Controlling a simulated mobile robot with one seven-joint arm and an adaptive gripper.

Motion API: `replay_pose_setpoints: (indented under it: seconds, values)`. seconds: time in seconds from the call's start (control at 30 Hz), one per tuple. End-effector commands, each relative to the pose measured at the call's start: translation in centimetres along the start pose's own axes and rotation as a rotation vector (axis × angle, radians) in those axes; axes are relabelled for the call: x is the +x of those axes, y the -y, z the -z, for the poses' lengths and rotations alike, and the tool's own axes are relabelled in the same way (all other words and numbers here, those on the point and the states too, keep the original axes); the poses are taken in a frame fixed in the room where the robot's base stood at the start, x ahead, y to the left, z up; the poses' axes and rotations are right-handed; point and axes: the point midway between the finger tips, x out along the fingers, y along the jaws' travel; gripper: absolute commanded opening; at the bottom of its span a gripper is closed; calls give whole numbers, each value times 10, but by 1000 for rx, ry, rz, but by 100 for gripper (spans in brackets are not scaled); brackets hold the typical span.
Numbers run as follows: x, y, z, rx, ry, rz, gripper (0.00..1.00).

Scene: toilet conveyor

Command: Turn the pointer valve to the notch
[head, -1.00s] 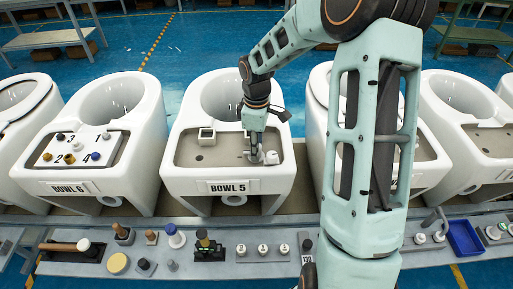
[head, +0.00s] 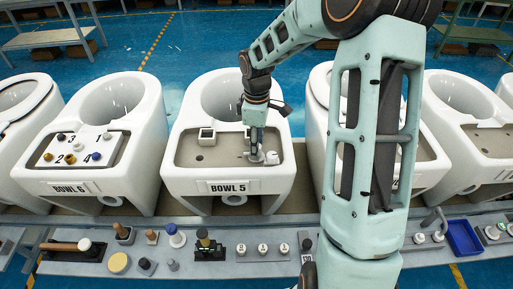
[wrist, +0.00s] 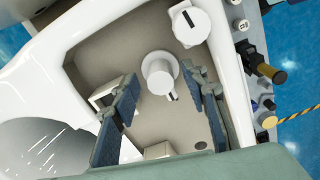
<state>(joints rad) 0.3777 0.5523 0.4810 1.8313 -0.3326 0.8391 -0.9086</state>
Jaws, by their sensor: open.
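In the wrist view, a white round valve knob (wrist: 159,72) with a short dark-tipped pointer stands on the beige deck of the Bowl 5 toilet (wrist: 110,38). The pointer extends toward the bottom of the picture, slightly right. My gripper (wrist: 160,98) is open, with one blue-padded finger on each side of the pointer area and visible gaps. In the head view, my gripper (head: 256,156) reaches down to the deck of the Bowl 5 toilet (head: 182,178) and hides much of that valve. I cannot make out the notch.
A second white knob (wrist: 190,24) with a dark line sits close by on the deck. A small square box (head: 207,137) stands on the deck's left. The Bowl 6 toilet (head: 131,182) is to the left. Several tools and knobs line the grey front bench (head: 200,269).

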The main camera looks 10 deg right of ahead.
Motion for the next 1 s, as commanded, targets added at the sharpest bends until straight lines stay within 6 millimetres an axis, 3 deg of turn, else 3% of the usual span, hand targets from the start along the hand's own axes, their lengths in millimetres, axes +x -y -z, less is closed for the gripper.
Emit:
replay_pose_setpoints:
  seconds: [0.3, 0.5, 1.0]
  values:
    - [-69, -1, 0, -1, -1, -6, 41]
    - [-96, 0, 0, -1, -1, -3, 41]
    - [-104, 0, 0, -2, -1, -1, 41]
